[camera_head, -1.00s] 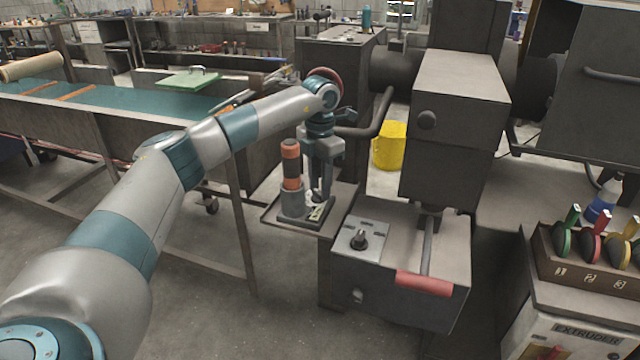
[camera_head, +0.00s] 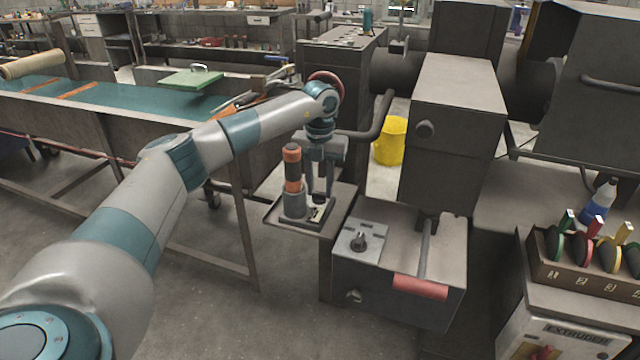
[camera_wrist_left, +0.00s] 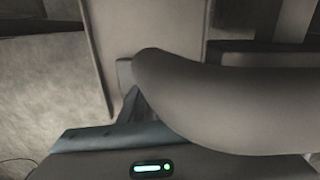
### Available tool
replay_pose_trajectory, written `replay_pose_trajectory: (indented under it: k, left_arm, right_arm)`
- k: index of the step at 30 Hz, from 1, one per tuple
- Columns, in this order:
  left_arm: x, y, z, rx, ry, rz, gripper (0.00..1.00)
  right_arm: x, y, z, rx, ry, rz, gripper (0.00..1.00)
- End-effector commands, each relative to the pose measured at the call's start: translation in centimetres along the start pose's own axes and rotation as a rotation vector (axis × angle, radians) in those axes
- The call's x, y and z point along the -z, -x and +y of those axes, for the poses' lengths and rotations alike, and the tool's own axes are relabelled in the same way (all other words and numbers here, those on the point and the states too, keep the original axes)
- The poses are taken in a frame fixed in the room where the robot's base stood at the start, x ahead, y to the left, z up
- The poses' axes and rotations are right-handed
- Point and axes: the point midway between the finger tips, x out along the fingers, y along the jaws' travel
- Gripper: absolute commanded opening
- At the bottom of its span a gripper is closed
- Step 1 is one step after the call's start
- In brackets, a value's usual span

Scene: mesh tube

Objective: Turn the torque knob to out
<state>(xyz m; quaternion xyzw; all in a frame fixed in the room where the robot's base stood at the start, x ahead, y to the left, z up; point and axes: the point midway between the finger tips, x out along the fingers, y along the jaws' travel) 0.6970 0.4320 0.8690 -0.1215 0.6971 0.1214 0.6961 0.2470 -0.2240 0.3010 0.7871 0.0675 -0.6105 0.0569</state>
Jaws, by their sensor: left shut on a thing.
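My left gripper (camera_head: 318,200) points straight down over a small dark stand (camera_head: 292,222) on a side tray. It is shut on a small part low on this stand, beside a pale label (camera_head: 318,214). The part is mostly hidden by the fingers; it may be the torque knob, but I cannot read its setting. A dark post with an orange band (camera_head: 292,187) stands upright just left of the fingers. In the left wrist view a big grey rounded shape covers the fingertips. Another black knob (camera_head: 359,243) sits on a grey plate on the machine's low box. My right gripper is out of view.
The tray (camera_head: 343,204) juts from the dark machine (camera_head: 457,100). A red-gripped lever (camera_head: 420,287) is on the low box. A yellow bucket (camera_head: 390,142) stands behind. A rack of coloured-handled tools (camera_head: 558,276) is at right. A conveyor bench (camera_head: 100,95) is at left.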

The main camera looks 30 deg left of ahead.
Motion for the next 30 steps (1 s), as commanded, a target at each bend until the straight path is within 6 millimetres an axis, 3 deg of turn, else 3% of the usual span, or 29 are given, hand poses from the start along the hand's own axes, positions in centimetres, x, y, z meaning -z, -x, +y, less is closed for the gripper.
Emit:
replay_pose_trajectory:
  k: [15,16,18,30]
  left_arm:
    - [-0.18,0.24,0.04,0.002,0.033,-0.007,0.07]
    - [-0.19,0.25,0.03,0.002,0.033,-0.007,0.34]
    - [-0.17,0.22,0.04,0.002,0.033,-0.006,0.48]
    - [-0.08,0.33,0.02,0.001,0.031,-0.003,0.48]
  right_arm:
    - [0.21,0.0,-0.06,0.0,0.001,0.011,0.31]
    - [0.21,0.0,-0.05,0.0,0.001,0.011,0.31]
    - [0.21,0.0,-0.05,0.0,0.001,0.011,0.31]
    - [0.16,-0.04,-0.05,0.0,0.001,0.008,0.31]
